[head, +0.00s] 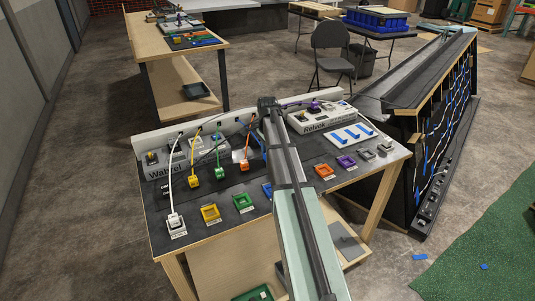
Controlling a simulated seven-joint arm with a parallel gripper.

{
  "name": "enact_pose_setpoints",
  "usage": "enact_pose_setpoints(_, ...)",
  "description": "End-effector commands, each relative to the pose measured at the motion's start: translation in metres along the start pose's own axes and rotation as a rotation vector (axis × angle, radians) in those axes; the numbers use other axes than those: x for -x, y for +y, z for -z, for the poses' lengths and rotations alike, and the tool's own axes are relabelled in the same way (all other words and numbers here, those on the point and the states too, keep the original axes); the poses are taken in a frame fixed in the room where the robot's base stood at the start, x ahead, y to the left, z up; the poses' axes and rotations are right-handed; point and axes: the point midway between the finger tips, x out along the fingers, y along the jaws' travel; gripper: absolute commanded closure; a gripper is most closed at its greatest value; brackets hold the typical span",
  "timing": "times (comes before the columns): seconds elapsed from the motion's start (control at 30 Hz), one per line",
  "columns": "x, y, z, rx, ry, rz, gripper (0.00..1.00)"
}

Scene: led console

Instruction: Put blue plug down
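The blue plug itself is not visible. A blue cable (257,138) comes from the back of the console (236,209) and passes behind my arm. A blue holder (267,189) on the front row shows only in part, at the left edge of my arm. I cannot tell whether anything sits in it. My arm reaches over the middle of the console, and its far joint is near the console's back edge. My gripper is hidden behind the arm, so its hold and its distance to the blue holder do not show.
White (175,222), yellow (194,181), green (219,173) and orange (244,166) plugs stand left of my arm. Yellow (210,213) and green (243,202) holders look empty. Orange (325,171) and purple (346,162) holders lie right. A purple plug (314,106) is near the back device.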

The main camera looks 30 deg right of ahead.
Motion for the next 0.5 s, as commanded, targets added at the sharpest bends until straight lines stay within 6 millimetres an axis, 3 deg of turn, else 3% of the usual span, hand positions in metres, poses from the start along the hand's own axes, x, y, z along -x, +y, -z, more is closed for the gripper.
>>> enact_pose_setpoints(0.43,-0.0068,0.0001,0.0000,0.000,0.000,0.000,0.99)
enact_pose_setpoints(0.47,-0.0063,0.0000,0.0000,0.000,0.000,0.000,0.66)
enact_pose_setpoints(0.5,-0.0062,0.0000,0.0000,0.000,0.000,0.000,0.62)
